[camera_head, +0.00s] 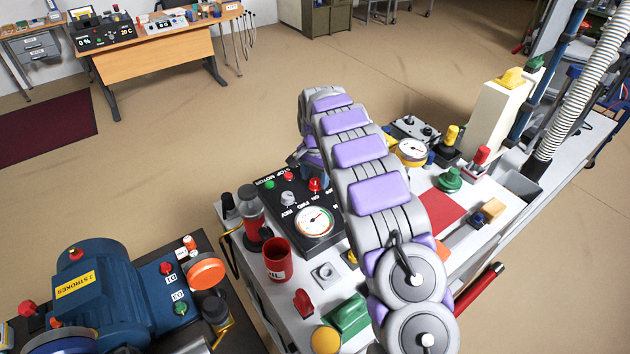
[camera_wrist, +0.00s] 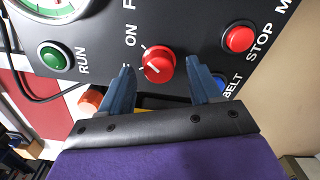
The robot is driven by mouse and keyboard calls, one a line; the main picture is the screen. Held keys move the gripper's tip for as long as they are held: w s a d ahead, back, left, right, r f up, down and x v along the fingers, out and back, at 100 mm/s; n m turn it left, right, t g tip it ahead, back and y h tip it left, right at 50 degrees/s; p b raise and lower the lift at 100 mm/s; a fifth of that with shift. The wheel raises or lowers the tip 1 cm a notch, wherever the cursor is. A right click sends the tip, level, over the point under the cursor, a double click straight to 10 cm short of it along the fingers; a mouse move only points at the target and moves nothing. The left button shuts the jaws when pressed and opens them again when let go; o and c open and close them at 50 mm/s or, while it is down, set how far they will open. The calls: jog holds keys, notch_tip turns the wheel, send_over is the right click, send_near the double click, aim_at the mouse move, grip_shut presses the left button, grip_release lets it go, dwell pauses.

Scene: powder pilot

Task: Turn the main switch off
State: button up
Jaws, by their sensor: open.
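The black control panel (camera_head: 268,215) stands on the bench and also fills the wrist view (camera_wrist: 100,25). A red rotary knob (camera_wrist: 158,62), beside the printed word ON, is likely the main switch. A short white mark shows on its face; I cannot tell its exact setting. A red knob (camera_head: 315,184) shows on the panel in the head view. My gripper (camera_wrist: 160,66) is open, with one blue finger on each side of the knob in the wrist view. I cannot tell whether the fingers touch it. In the head view my arm largely hides the gripper.
A green RUN button (camera_wrist: 54,57) lies left of the knob and a red STOP button (camera_wrist: 239,39) right. A round gauge (camera_head: 314,221) and a red cup (camera_head: 277,259) are close by. A blue motor (camera_head: 95,285) stands at the lower left.

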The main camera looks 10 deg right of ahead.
jog(key=shift+f, duration=0.55)
jog(key=c, duration=1)
